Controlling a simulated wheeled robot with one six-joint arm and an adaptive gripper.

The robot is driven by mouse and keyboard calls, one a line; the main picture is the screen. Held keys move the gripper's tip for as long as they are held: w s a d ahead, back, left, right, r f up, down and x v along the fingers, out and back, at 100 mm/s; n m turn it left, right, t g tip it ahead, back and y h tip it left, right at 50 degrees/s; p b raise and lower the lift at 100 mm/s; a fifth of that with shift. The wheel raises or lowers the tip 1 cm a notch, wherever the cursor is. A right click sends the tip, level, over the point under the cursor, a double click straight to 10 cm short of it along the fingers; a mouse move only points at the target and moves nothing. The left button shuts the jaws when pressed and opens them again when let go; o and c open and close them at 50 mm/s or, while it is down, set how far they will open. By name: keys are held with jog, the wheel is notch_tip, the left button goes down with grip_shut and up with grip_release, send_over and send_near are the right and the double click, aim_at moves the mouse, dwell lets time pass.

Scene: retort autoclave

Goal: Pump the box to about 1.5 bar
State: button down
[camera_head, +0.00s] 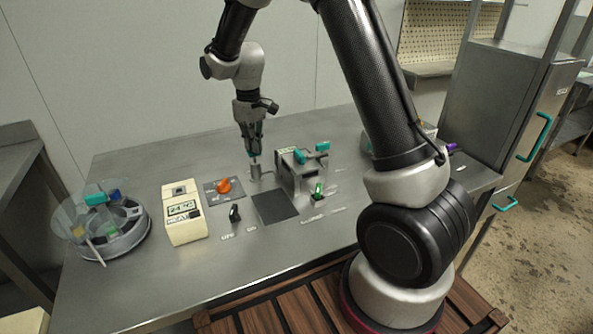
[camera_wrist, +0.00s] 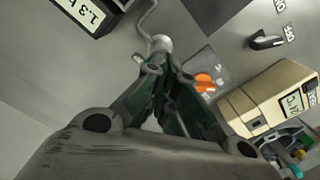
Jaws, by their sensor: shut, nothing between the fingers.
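The metal box (camera_head: 303,178) with teal handles on top stands at the middle of the steel table. A small grey upright cylinder (camera_head: 256,171), perhaps the pump, stands just left of it; in the wrist view the cylinder (camera_wrist: 160,43) has a thin hose leading off. My gripper (camera_head: 254,157) points down just above the cylinder, fingers shut with nothing between them. In the wrist view my fingertips (camera_wrist: 165,72) overlap the cylinder's near side; I cannot tell whether they touch it. A display (camera_wrist: 89,14) at the upper left reads about 1.3, its unit cut off.
An orange knob (camera_head: 224,185) on a grey plate, a black off/on switch (camera_head: 235,213) and a cream meter box (camera_head: 184,213) stand left of the cylinder. A round compartmented tray (camera_head: 122,246) is far left. A green-lit switch (camera_head: 319,189) is before the box. The table's front is clear.

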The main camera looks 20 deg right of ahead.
jog(key=shift+f, duration=0.5)
jog(key=shift+r, duration=0.55)
dwell(0.4)
jog(key=shift+r, duration=3)
